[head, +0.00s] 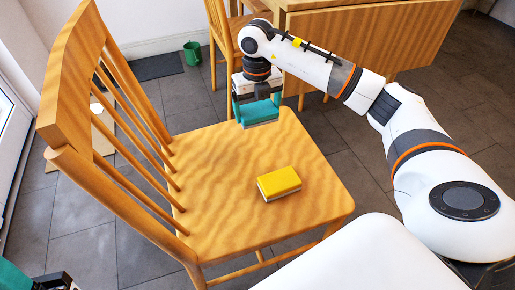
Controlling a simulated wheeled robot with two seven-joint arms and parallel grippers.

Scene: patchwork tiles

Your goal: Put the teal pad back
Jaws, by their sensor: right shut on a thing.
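My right gripper (256,99) is shut on the teal pad (260,111), a small block with a pale grey underside. It holds the pad level at the far edge of the wooden chair's seat (225,165). I cannot tell whether the pad touches the seat. A yellow pad (280,183) with a pale underside lies on the seat, nearer to me and apart from the teal one. A teal and black part at the bottom left corner seems to be my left gripper (18,277), mostly cut off by the frame.
The chair's slatted back (75,95) rises on the left. A wooden table (370,45) and another chair (217,40) stand behind. A green mug (192,54) and dark mat (157,66) are on the tiled floor by the wall. Most of the seat is clear.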

